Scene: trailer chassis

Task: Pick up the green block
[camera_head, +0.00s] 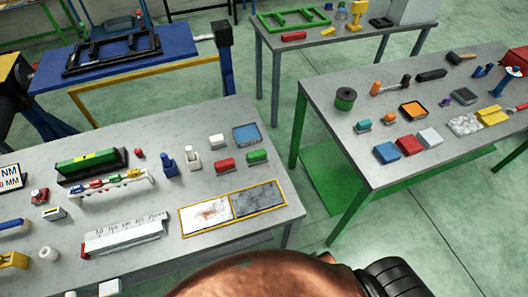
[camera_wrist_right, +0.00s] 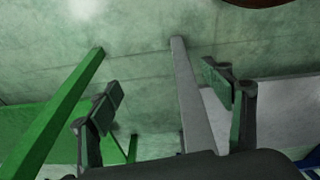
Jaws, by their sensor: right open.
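A small green block (camera_head: 257,157) lies on the left grey table (camera_head: 190,255), near its right end. It sits just right of a red block (camera_head: 224,165) and below a blue tray (camera_head: 246,134). A longer green piece (camera_head: 92,162) with a yellow middle rests in a black holder on the same table. My right gripper (camera_wrist_right: 160,92) shows in the right wrist view with its two fingers spread and nothing between them. It faces table legs and the floor, and the green block is not seen there. My left gripper is not in view.
A yellow-edged two-part plate (camera_head: 234,206) lies in front of the green block. White and blue small objects (camera_head: 168,163) stand left of the red block. A second grey table (camera_head: 338,128) with several tools stands at right, with open floor between.

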